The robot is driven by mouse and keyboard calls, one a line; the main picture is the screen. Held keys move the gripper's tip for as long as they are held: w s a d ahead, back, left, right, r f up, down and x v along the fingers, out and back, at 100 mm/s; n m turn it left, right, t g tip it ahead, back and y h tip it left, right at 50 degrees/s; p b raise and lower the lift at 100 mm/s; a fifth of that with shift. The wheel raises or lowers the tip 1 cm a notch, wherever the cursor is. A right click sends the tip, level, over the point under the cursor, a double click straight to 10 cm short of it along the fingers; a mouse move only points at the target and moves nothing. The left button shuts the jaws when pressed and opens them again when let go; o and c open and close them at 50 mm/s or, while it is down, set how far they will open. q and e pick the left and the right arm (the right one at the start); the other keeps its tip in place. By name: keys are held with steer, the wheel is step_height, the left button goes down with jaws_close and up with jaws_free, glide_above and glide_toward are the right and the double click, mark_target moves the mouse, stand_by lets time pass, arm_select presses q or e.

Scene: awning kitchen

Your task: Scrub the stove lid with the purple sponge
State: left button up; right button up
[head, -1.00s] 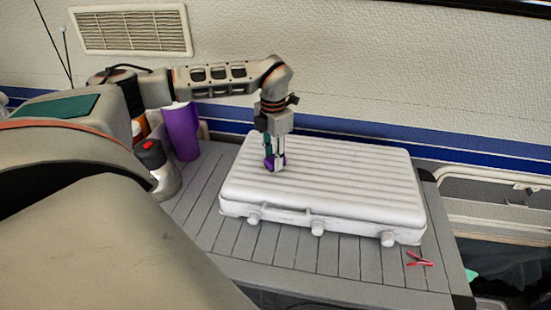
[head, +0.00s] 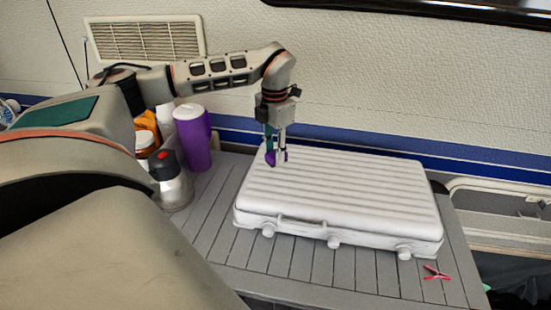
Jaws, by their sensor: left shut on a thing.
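The stove (head: 339,235) stands on the slatted table with its white ribbed lid (head: 360,185) closed. My left gripper (head: 277,160) points down over the lid's left end, near its back edge. It is shut on the purple sponge (head: 271,157), and the fingers hide much of the sponge. The sponge is at the lid's surface; I cannot tell for certain whether it touches. My right gripper is not in view.
A red clothespin-like item (head: 436,273) lies at the front right. The wall (head: 400,90) rises behind.

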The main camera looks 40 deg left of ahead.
arm_select(q)
steer(key=shift+d+r, duration=0.1)
steer(key=shift+r, duration=1.15)
